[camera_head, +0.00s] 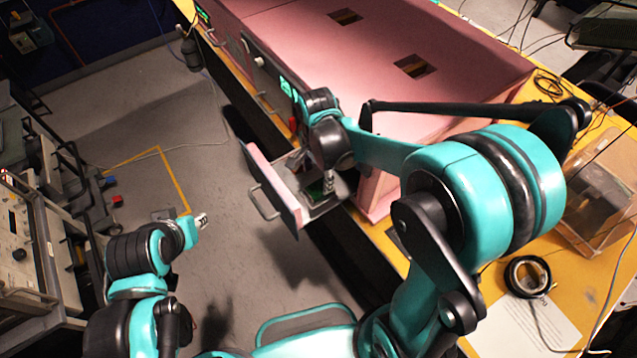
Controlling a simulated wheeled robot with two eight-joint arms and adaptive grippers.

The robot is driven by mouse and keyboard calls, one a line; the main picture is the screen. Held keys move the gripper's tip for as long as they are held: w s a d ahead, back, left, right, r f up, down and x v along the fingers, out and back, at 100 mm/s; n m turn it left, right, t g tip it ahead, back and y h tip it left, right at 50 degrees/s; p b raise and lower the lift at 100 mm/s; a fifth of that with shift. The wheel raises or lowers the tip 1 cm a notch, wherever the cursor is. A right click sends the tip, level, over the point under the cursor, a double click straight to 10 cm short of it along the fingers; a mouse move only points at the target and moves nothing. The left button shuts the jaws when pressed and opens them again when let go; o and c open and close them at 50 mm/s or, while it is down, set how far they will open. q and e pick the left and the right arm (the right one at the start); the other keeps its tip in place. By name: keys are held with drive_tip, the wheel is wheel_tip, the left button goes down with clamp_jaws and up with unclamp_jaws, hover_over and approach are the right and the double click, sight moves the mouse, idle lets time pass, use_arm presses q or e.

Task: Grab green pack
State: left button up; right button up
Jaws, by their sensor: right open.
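A green pack (317,193) lies in the open drawer (277,195) of the pink foam enclosure (400,100). It looks small and is partly hidden by my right gripper (328,190). My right gripper points down into the drawer, open, right at the pack; I cannot tell whether its fingers touch it. My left gripper (203,220) is away to the left above the floor, with nothing visible at its tip; its fingers are too small to tell if they are apart.
The enclosure stands on a yellow table (545,265). Instrument racks (30,235) stand at left. The floor (180,130) between is mostly free.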

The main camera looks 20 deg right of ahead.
sight(316, 189)
wheel_tip(316, 189, down, 6)
drive_tip(key=shift+a+r+b, duration=0.1)
drive_tip(key=shift+a+b, duration=0.05)
drive_tip(key=shift+b, duration=0.5)
drive_tip(key=c, duration=1.3)
